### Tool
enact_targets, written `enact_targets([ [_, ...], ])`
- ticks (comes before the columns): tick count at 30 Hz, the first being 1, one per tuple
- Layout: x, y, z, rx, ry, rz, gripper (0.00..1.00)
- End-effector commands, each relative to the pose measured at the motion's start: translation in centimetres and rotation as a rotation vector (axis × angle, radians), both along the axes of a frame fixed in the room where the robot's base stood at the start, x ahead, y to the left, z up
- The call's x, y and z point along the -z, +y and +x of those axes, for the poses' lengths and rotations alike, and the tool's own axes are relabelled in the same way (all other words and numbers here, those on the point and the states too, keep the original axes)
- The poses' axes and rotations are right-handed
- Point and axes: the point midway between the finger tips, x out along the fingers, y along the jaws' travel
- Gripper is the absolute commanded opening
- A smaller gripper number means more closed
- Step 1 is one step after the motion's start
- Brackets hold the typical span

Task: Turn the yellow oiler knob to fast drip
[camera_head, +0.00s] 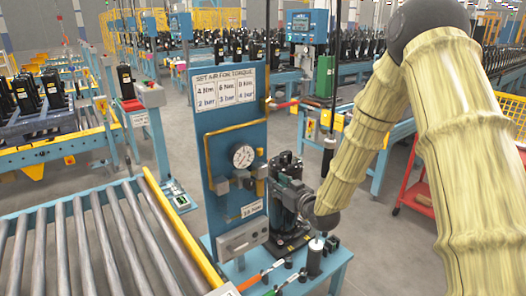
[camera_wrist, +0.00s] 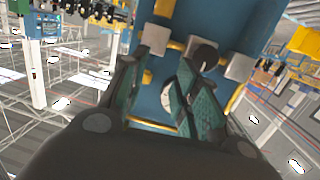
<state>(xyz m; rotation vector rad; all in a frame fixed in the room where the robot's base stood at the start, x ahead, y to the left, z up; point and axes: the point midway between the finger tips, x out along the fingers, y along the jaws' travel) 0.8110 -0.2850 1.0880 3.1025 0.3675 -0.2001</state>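A blue panel (camera_head: 228,105) stands upright and carries a row of grey air fittings (camera_head: 222,186), with a round white gauge (camera_head: 243,156) above them. A small yellowish part (camera_head: 261,152) at the panel's right edge may be the oiler knob; it is too small to be sure. The right finger partly covers the gauge (camera_wrist: 168,95). A dark round part (camera_wrist: 205,55) shows beyond that finger. I cannot tell whether anything is touched.
A yellow pipe (camera_head: 207,160) runs along the panel. A roller conveyor (camera_head: 95,240) lies to the left.

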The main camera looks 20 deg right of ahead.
Motion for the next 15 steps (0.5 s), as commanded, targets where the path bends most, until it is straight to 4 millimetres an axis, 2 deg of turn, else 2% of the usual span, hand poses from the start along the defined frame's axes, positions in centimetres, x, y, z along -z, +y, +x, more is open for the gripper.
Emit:
enact_targets([
  [1,-2.3,-0.4,0.7,-0.005,-0.046,0.0,0.31],
  [3,-4.3,-0.7,1.3,-0.01,-0.089,0.001,0.31],
  [6,-5.9,-0.9,1.8,-0.016,-0.125,0.0,0.31],
  [11,-6.5,-0.8,2.8,-0.019,-0.135,-0.001,0.31],
  [15,-6.6,-0.2,4.6,-0.019,-0.135,-0.001,0.31],
])
